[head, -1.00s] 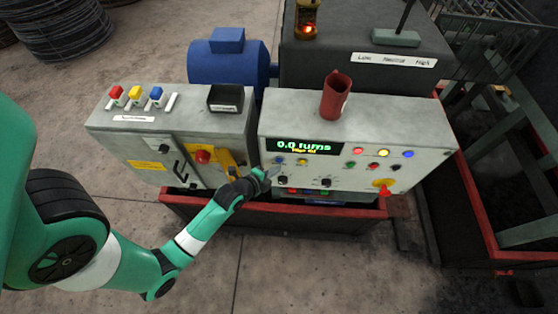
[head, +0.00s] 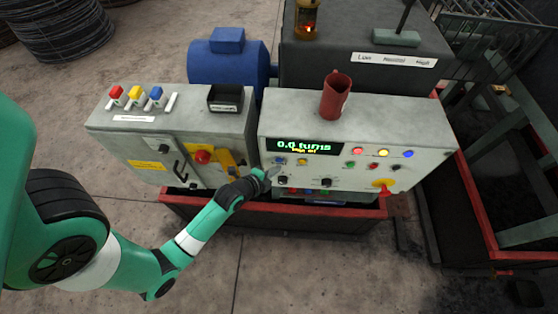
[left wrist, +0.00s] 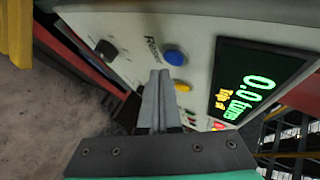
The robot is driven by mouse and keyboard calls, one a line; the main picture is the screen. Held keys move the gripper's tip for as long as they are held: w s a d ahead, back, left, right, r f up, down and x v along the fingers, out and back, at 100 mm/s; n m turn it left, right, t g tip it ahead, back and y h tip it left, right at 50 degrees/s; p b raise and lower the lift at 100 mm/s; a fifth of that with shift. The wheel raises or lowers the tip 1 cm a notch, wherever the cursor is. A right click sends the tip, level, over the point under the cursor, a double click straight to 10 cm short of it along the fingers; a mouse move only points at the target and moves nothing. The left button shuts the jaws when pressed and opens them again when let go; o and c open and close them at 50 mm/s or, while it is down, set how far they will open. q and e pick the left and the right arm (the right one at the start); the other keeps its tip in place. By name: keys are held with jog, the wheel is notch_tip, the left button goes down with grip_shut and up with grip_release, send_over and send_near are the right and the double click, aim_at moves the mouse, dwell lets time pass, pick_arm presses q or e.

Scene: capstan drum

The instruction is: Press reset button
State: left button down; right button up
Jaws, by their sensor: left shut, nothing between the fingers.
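The grey control panel (head: 430,165) has a green display reading "0.0 turns" (head: 305,146). A blue button (head: 280,160) sits below the display, with a yellow button (head: 302,162) to its right. In the left wrist view the blue button (left wrist: 174,57) is beside a small label that seems to read "Reset" (left wrist: 152,50). My left gripper (head: 275,172) is shut and empty, just below and left of the blue button in the head view. In the left wrist view its fingertips (left wrist: 160,74) point near that button; I cannot tell whether they touch. My right gripper is not in view.
Dark knobs (head: 282,180) lie close to the fingertips. A red mug (head: 336,96) stands on top. A second cabinet (head: 120,165) with a red button (head: 203,157) stands left.

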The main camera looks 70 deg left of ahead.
pick_arm(q)
jog(key=shift+a, duration=0.15)
dwell(0.7)
jog(key=shift+w+a, duration=0.15)
jog(key=shift+a, duration=0.1)
jog(key=shift+w+a, duration=0.2)
jog(key=shift+a, duration=0.2)
dwell(0.6)
dwell(0.3)
jog(key=shift+s+d+p, duration=0.35)
jog(key=shift+d, duration=0.4)
jog(key=shift+s+d+p, duration=0.2)
jog(key=shift+s+d, duration=0.15)
jog(key=shift+d, duration=0.4)
jog(key=shift+s+d+p, duration=0.2)
jog(key=shift+s+d, duration=0.1)
jog(key=shift+d, duration=0.5)
jog(key=shift+s+d+p, duration=0.2)
jog(key=shift+s+d, duration=0.15)
jog(key=shift+d, duration=0.4)
